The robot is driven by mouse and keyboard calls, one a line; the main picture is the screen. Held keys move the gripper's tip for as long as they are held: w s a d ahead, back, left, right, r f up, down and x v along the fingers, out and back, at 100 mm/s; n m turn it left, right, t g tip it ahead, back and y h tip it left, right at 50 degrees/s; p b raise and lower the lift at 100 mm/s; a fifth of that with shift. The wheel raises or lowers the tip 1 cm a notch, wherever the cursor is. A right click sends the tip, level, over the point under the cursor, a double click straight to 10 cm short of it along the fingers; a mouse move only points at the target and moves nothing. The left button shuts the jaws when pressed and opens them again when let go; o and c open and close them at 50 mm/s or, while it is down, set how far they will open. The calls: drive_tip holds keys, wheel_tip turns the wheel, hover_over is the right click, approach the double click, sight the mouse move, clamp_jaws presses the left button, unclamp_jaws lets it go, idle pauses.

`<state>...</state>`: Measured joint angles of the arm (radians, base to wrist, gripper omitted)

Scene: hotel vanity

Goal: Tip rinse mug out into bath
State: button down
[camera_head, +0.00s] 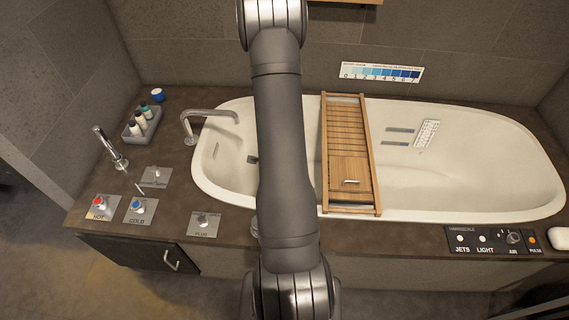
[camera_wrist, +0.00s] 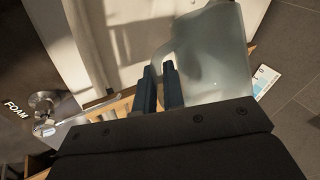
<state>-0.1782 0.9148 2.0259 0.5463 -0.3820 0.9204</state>
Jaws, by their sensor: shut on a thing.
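In the wrist view, my gripper (camera_wrist: 160,80) is shut on the handle of the rinse mug (camera_wrist: 212,62), a pale translucent mug whose body lies to the right of my fingers. Part of the mug is hidden behind my gripper housing, and I cannot tell whether it holds water or how far it is tilted. The white bath (camera_head: 460,170) fills the middle and right of the head view, with its inside open to view. In the head view my arm crosses the bath's left part, and neither my gripper nor the mug can be made out there.
A wooden caddy (camera_head: 347,150) spans the bath right of my arm. A bath spout (camera_head: 208,114) and a smaller tap (camera_head: 108,146) stand at left. Hot and cold knobs (camera_head: 137,207) line the front left. A bottle tray (camera_head: 142,124) is at the back left; a control panel (camera_head: 500,240) is front right.

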drive_tip(key=shift+d+m+y, duration=0.4)
drive_tip(key=shift+d+y, duration=0.05)
drive_tip(key=shift+y, duration=0.75)
drive_tip(key=shift+f+m+t+y, duration=0.15)
drive_tip(key=shift+f+m+y, duration=0.4)
drive_tip(key=shift+y, duration=0.7)
drive_tip(key=shift+f+m+t+y, duration=0.1)
drive_tip(key=shift+f+m+y, duration=0.15)
drive_tip(key=shift+f+y, duration=0.8)
drive_tip(key=shift+f+m+t+y, duration=0.15)
drive_tip(key=shift+f+m+y, duration=0.3)
drive_tip(key=shift+y, duration=1.05)
drive_tip(key=shift+a+r, duration=0.1)
